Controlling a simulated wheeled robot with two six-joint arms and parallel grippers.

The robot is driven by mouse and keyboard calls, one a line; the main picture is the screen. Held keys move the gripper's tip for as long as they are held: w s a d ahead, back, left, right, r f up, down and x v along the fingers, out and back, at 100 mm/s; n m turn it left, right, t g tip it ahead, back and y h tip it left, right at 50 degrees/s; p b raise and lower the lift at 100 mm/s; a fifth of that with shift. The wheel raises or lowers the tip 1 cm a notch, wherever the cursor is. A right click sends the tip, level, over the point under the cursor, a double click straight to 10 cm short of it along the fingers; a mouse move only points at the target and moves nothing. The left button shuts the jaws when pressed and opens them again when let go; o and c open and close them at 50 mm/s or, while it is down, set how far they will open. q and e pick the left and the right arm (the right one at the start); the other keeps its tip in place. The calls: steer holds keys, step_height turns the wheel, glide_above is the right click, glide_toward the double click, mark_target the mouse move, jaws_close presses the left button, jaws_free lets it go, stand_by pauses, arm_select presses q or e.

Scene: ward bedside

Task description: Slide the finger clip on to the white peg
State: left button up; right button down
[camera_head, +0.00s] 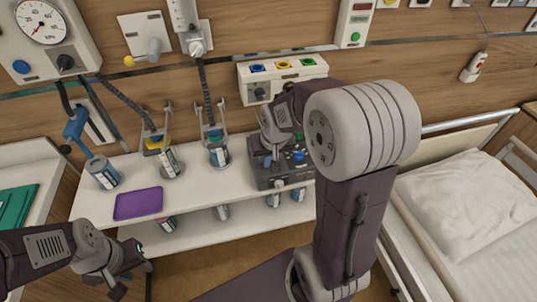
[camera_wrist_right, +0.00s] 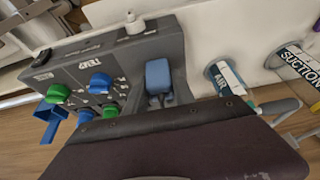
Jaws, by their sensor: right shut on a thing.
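The finger clip (camera_wrist_right: 158,75) appears as a blue block in the right wrist view, held between the dark fingers of my right gripper (camera_wrist_right: 160,98). The gripper is shut on it, close over the grey box. The white peg (camera_wrist_right: 133,24) stands on the edge of that box in the right wrist view, apart from the clip. In the head view my right gripper (camera_head: 273,150) is over the box, and my forearm hides part of that area; the clip is not clear there. My left gripper (camera_head: 132,278) is open and empty at the lower left, in front of the shelf.
The grey box (camera_head: 262,178) with green and blue knobs stands on the white shelf (camera_head: 190,190). A purple tray (camera_head: 138,204) and several labelled canisters stand left of it. A bed (camera_head: 465,215) is at the right. A wall panel with coloured outlets (camera_head: 283,75) is behind.

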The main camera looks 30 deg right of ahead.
steer(key=c, duration=1)
jaws_free()
steer(key=shift+o, duration=0.2)
steer(key=p+v, duration=0.1)
steer(key=v, duration=0.8)
steer(key=shift+p, duration=0.3)
